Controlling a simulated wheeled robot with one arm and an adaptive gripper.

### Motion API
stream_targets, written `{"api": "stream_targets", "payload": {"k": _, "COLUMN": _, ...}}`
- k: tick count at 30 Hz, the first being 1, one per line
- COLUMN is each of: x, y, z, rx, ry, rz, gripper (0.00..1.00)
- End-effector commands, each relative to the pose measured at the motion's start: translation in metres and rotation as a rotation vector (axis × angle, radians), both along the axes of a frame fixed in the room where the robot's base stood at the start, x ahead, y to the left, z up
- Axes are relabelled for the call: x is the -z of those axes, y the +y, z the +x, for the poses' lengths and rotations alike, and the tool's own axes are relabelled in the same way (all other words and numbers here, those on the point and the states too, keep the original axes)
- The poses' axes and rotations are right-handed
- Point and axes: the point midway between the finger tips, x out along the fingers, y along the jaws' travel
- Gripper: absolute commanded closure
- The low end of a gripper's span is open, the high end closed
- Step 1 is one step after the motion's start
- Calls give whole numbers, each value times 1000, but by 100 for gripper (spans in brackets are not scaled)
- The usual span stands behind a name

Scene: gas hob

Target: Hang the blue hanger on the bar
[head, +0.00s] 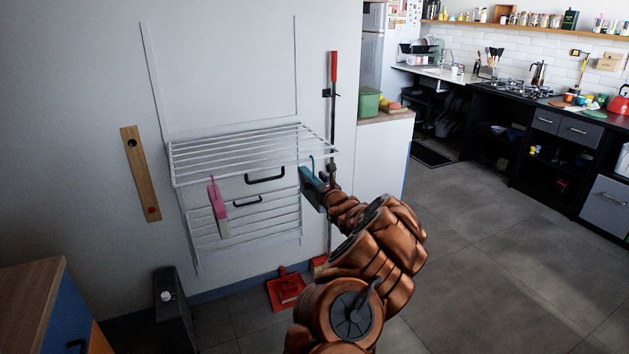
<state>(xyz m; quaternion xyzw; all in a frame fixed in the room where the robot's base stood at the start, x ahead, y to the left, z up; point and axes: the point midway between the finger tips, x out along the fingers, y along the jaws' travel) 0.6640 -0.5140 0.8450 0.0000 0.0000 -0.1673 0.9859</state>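The blue hanger (312,187), a teal-blue piece with a thin hook on top, is at the right end of the white wall drying rack (245,152). Its hook overlaps the rack's front bar (270,170) in the head view; I cannot tell whether it rests on the bar. My gripper (326,179) is at the hanger's right side, close against it or touching. The fingers are small, dark and partly hidden, so their grip is unclear. A pink hanger (217,203) hangs at the left part of the rack.
A red-handled pole (333,75) stands against the wall right of the rack. A red dustpan (286,290) is on the floor below. A white cabinet (378,155) with a green container (369,102) stands right. A wooden cabinet (35,300) is lower left. Floor at right is clear.

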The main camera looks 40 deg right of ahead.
Motion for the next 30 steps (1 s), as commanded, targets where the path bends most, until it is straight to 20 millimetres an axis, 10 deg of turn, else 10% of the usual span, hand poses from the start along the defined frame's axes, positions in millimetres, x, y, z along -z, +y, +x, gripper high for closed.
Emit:
{"api": "stream_targets", "payload": {"k": 14, "x": 0, "y": 0, "z": -5, "rx": 2, "ry": -1, "rz": 3, "gripper": 38}}
{"api": "stream_targets", "payload": {"k": 30, "x": 0, "y": 17, "z": -53, "rx": 1, "ry": -2, "rz": 3, "gripper": 38}}
